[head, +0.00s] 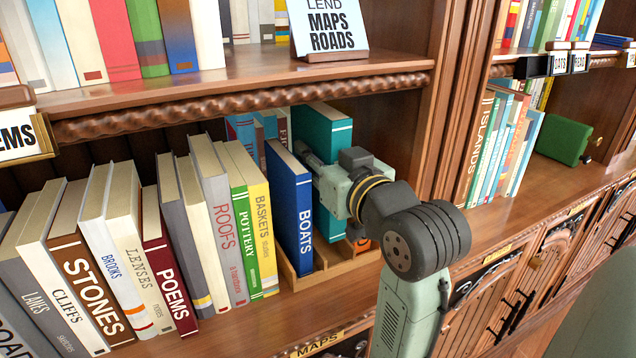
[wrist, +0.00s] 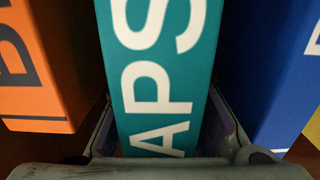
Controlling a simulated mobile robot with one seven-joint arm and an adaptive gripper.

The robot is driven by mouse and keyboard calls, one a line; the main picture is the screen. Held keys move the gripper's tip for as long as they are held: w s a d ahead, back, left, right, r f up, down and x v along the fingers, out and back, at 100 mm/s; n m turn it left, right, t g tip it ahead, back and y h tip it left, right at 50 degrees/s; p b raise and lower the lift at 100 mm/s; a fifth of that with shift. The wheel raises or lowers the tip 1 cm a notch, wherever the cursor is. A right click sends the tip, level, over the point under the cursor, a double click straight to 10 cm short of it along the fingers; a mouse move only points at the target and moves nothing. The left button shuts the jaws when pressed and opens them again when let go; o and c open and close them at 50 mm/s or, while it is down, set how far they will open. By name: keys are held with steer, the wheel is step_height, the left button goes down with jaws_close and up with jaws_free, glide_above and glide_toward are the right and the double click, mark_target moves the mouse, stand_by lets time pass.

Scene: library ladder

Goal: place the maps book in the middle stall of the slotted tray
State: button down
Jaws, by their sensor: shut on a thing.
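The maps book (head: 326,125) is teal, upright, with white lettering; its spine (wrist: 160,85) fills the middle of the wrist view. My gripper (wrist: 165,135) is shut on its spine, one finger on each side. The wooden slotted tray (head: 328,262) stands on the shelf. The blue BOATS book (head: 290,205) is upright in its left stall. An orange book (head: 361,245) is at the right, mostly hidden behind my arm. The maps book is between these two, in line with the middle stall.
A row of books, with BASKETS (head: 258,215) nearest, stands left of the tray. The shelf above (head: 240,85) is close over the maps book. A carved upright (head: 445,110) bounds the bay on the right. In the wrist view, the orange book (wrist: 35,75) and blue book (wrist: 275,70) flank my fingers closely.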

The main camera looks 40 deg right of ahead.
step_height(320, 180, down, 5)
steer(key=shift+s+f, duration=0.1)
steer(key=shift+w+d+f+p, duration=0.1)
steer(key=shift+w+f+p, duration=0.1)
steer(key=shift+f+p, duration=0.2)
steer(key=shift+f, duration=0.15)
steer(key=c, duration=1.8)
jaws_free()
steer(key=shift+f, duration=0.1)
steer(key=shift+o, duration=1.2)
